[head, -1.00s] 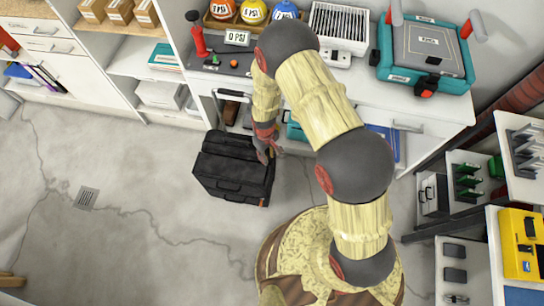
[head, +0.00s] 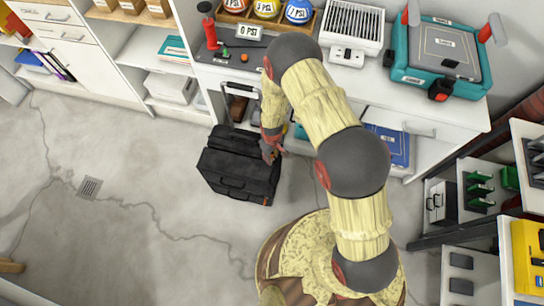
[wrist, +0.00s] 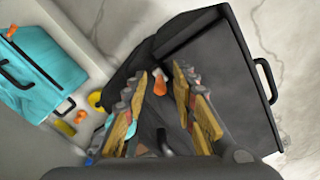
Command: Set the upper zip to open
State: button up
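A black bag (head: 240,168) with handles stands on the floor in front of the workbench. My gripper (head: 271,153) is at its upper right side in the head view. In the wrist view my gripper (wrist: 165,108) has its two fingers apart, with the dark bag (wrist: 215,75) below and beyond them. A small orange piece (wrist: 160,83) shows between the fingertips; I cannot tell whether it is a zip pull. No gripped object shows. The upper zip's line and state cannot be made out, and the fingers hide part of the bag.
The workbench (head: 310,70) with its open lower shelf stands close behind the bag. A teal case (wrist: 35,70) and small coloured items lie beside the bag in the wrist view. Shelving (head: 478,190) is at the right. The floor (head: 130,200) left of the bag is clear.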

jog(key=shift+c, duration=0.4)
grip_shut()
dwell(0.4)
